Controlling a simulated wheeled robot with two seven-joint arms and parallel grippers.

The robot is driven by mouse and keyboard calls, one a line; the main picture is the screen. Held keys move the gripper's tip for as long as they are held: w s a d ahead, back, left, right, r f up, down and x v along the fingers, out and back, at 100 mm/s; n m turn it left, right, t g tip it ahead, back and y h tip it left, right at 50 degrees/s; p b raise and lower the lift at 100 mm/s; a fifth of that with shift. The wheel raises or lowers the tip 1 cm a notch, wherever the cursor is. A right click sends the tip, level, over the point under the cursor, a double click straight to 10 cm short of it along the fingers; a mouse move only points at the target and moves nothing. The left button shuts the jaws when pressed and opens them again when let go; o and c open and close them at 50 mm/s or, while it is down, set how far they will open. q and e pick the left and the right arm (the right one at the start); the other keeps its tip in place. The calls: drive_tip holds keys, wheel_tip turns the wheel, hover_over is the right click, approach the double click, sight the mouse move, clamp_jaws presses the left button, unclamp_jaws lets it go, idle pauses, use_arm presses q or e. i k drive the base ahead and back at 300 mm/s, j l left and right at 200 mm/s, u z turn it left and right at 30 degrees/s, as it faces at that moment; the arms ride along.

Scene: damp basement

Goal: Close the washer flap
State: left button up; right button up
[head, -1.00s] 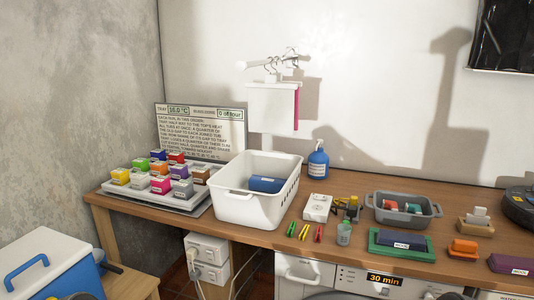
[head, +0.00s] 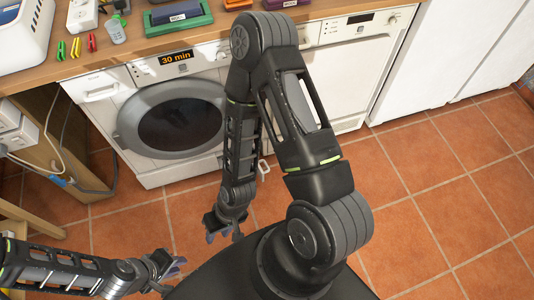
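The washer (head: 98,124) stands under the bench, a white front-loader with a round dark-glass door (head: 176,126) that looks shut. A small white part (head: 264,170) juts out at floor level by the washer's lower right, just right of my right forearm; it may be the flap, but I cannot tell. My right arm hides part of the washer's right side. My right gripper (head: 224,237) hangs low in front of the washer, fingers apart and empty. My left gripper (head: 172,275) is lower left, also apart-fingered and empty, away from the washer.
A second white appliance (head: 352,75) stands right of the washer, and tall white units (head: 450,45) stand further right. The bench top (head: 140,46) overhangs the washer. Cables (head: 50,165) hang at the left. Tiled floor (head: 440,200) is clear on the right.

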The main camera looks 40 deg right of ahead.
sight(261, 174)
drive_tip(key=l, duration=0.65)
drive_tip(key=k+l+u, duration=0.15)
drive_tip(key=l, duration=1.25)
drive_tip(key=l+u, duration=0.15)
drive_tip(key=l, duration=0.5)
drive_tip(key=k, duration=0.05)
